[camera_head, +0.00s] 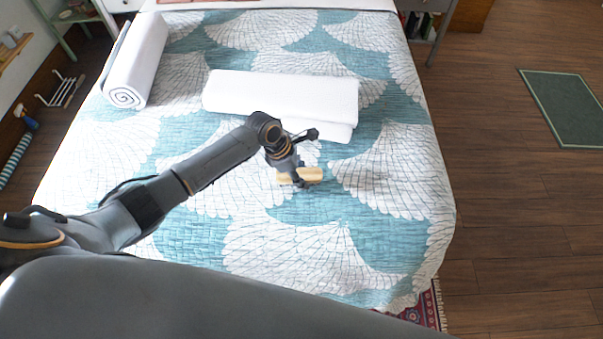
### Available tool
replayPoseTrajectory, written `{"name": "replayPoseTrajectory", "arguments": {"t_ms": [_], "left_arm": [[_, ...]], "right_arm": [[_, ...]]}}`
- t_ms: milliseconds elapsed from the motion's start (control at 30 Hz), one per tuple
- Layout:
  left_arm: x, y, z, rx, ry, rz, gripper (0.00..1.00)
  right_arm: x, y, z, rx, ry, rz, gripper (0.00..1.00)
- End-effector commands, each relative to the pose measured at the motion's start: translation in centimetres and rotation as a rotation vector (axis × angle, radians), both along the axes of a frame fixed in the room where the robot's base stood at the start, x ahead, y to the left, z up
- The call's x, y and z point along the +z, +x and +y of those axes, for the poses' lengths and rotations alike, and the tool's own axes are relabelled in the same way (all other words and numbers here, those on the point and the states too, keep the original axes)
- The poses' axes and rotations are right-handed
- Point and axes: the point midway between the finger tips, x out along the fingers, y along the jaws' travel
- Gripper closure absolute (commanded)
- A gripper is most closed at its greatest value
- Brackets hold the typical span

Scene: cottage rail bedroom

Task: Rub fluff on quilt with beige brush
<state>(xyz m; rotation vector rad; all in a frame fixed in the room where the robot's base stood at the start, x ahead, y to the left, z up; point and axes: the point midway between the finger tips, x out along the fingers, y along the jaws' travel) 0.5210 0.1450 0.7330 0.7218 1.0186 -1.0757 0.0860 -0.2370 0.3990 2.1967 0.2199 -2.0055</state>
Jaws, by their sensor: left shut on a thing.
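The beige brush (313,174) is in my left gripper (298,178), over the middle of the bed, low against the quilt. I cannot tell whether its bristles touch the cloth. The gripper is shut on the brush and covers part of it. The quilt (310,209) is teal with large white fan shapes and covers the bed. I cannot make out any fluff on it. My right gripper is not in view.
Folded white towels or bedding (280,93) lie just behind the gripper. A rolled white towel (138,62) lies at the back left. The quilt's front and right parts are clear. A green mat (565,105) lies on the wooden floor at right.

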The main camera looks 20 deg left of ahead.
Motion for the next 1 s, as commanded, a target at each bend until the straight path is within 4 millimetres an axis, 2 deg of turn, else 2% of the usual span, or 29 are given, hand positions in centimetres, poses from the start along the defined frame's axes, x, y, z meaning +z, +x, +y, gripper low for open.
{"name": "replayPoseTrajectory", "arguments": {"t_ms": [1000], "left_arm": [[-2.0,0.0,0.0,0.000,0.000,0.000,0.83]], "right_arm": [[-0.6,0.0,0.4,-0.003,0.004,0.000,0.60]]}}
